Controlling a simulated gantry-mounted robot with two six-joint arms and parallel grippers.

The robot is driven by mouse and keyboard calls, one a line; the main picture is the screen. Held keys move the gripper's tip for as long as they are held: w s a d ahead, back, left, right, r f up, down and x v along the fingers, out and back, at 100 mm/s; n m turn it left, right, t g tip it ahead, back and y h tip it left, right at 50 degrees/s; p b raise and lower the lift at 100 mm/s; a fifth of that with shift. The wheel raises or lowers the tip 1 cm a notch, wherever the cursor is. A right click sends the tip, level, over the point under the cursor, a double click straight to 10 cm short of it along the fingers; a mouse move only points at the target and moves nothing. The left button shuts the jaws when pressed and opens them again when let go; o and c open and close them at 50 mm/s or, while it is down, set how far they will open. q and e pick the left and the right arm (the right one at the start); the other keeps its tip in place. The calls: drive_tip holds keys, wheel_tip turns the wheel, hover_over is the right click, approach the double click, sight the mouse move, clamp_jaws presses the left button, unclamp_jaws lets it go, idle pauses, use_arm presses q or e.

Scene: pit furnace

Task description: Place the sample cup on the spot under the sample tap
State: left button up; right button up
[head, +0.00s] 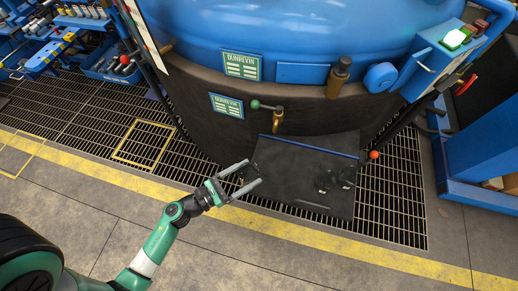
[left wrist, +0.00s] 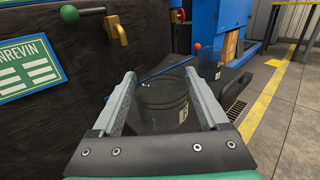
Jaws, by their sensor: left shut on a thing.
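My left gripper (head: 252,174) is shut on a clear, dark-looking sample cup (left wrist: 160,98), which sits between its two fingers (left wrist: 165,92) in the left wrist view. A pale label shows on the cup's side. In the head view the cup is hard to make out. The brass sample tap (head: 278,120) with a green-knobbed lever is on the dark furnace wall, beyond and right of the gripper; it also shows at the upper left of the left wrist view (left wrist: 117,32). The spot under the tap is not clearly distinguishable. My right gripper is not in view.
A dark shelf (head: 285,172) with a blue back edge juts out below the tap. Small dark see-through items (head: 334,180) stand at its right. A red-orange ball knob (head: 374,155) is beyond its right end. Floor grating (head: 400,205) surrounds it.

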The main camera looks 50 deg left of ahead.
use_arm(q)
drive_tip(key=s+a+f+n+y, duration=0.2)
drive_tip(key=s+a+f+y, duration=0.1)
drive_tip(key=a, duration=0.1)
drive_tip(key=w+b, duration=0.1)
drive_tip(key=w, duration=0.5)
drive_tip(key=w+a+b, duration=0.1)
drive_tip(key=w, duration=0.5)
drive_tip(key=w+a+b, duration=0.1)
drive_tip(key=w, duration=0.5)
drive_tip(key=shift+w+r, duration=0.1)
wheel_tip(320, 180, down, 4)
drive_tip(key=b, duration=0.4)
drive_tip(key=shift+r, duration=0.2)
drive_tip(key=shift+f, duration=0.15)
drive_tip(key=o, duration=1.2)
drive_tip(key=shift+o, duration=0.2)
